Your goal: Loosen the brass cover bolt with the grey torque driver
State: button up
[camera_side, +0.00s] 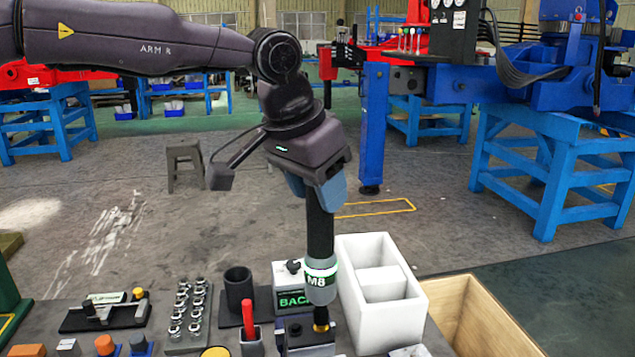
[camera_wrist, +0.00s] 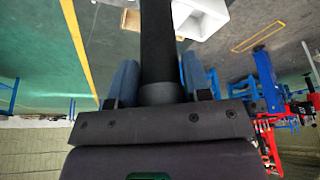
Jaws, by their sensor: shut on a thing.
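My gripper (camera_side: 320,192) is shut on the torque driver (camera_side: 320,238), which has a black shaft and a grey lower sleeve with a green-and-white M8 band. The driver points down, nearly upright with a slight tilt. The brass bolt (camera_side: 320,318) shows directly below the sleeve, above a dark block (camera_side: 308,338). The sleeve hides the bolt's top, and I cannot tell whether they touch. In the wrist view, the blue fingers (camera_wrist: 160,84) flank the black driver shaft (camera_wrist: 158,45). The driver's lower end and the bolt are not visible there.
A white divided bin (camera_side: 352,275) stands close right of the driver, with a wooden box (camera_side: 470,312) beyond it.

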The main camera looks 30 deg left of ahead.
jog(key=shift+f, duration=0.75)
dwell(2.9)
jog(key=shift+r, duration=0.1)
dwell(0.5)
jog(key=shift+r, duration=2.7)
